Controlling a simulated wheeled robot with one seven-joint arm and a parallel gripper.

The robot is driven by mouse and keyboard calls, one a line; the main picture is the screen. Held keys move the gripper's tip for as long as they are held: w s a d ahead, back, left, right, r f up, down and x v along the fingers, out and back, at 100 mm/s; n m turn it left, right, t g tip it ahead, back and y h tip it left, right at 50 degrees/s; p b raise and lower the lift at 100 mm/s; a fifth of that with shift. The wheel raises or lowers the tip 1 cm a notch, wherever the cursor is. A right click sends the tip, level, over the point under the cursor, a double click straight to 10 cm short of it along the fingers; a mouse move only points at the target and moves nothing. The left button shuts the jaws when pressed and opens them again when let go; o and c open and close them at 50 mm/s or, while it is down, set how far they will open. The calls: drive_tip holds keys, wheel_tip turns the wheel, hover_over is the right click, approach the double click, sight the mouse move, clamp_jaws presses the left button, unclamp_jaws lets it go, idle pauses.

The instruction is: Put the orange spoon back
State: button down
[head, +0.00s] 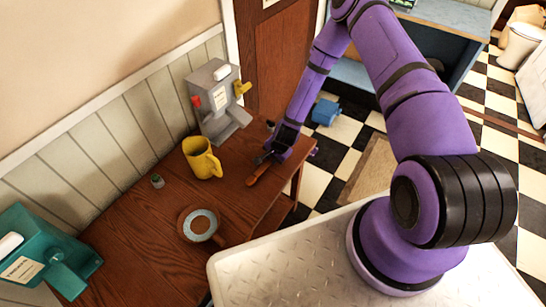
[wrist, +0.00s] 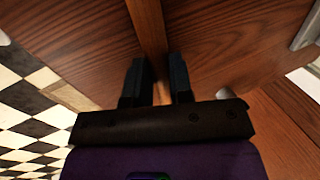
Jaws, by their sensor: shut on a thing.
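In the wrist view the orange-brown spoon (wrist: 149,28) runs from the top edge down between the two dark fingers of my gripper (wrist: 160,80).
A yellow jug (head: 200,160) stands left of my gripper, before a grey dispenser (head: 212,98). A round dish (head: 184,226), a small greenish item (head: 157,182) and a teal dispenser (head: 50,250) are farther left. Bare tabletop (head: 125,225) lies between them. A blue object (head: 325,112) is on the checkered floor.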

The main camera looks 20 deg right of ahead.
drive_tip(key=shift+f, duration=0.4)
drive_tip(key=c, duration=1)
unclamp_jaws()
drive_tip(key=shift+o, duration=0.4)
drive_tip(key=shift+s+f, duration=0.1)
drive_tip(key=v, duration=1.1)
drive_tip(key=shift+w, duration=0.2)
